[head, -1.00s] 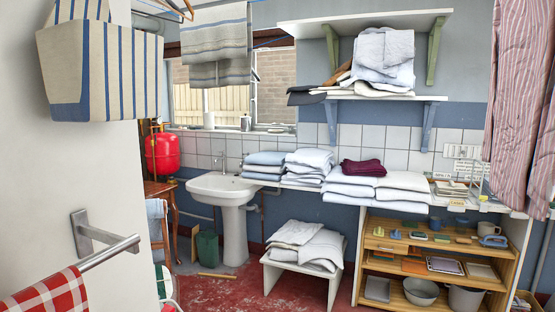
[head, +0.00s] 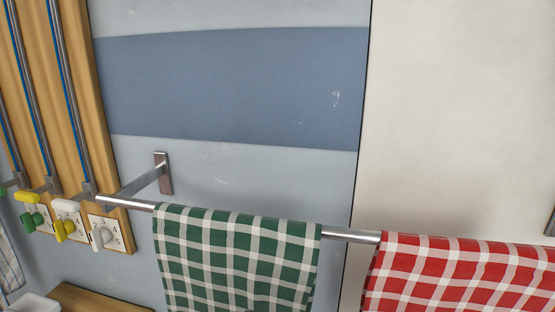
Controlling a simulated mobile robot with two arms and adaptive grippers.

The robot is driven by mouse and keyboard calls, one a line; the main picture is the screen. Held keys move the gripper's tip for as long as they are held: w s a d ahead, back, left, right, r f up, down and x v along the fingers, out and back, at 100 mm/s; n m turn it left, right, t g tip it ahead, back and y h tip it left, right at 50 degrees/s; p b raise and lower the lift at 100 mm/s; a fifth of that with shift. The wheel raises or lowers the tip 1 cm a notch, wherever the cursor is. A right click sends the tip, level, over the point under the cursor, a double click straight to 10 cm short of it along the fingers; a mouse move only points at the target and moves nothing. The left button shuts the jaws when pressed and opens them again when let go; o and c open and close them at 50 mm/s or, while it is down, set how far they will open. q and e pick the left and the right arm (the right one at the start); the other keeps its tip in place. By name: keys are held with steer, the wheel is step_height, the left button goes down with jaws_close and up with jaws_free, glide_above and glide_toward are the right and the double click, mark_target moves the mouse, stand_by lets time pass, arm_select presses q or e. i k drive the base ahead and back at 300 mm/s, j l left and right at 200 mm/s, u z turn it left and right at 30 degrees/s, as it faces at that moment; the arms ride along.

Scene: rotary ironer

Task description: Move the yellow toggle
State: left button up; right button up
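A yellow toggle (head: 66,229) shows in the head view at the lower left, on a small numbered plate fixed to a wooden board (head: 90,100). A green toggle (head: 34,221) is to its left and a white toggle (head: 101,236) to its right, on similar plates. Above them are a yellow piece (head: 28,197) and a white piece (head: 66,205) at the lower ends of upright metal rods. Neither of my grippers is in view.
A metal rail (head: 350,236) on a wall bracket (head: 163,173) runs to the right of the board. A green checked cloth (head: 235,262) and a red checked cloth (head: 460,275) hang over it. A wooden surface (head: 95,299) is at the bottom left.

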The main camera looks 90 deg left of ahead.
mark_target(33, 197)
steer(key=u, duration=4.2)
steer(key=i, duration=0.3)
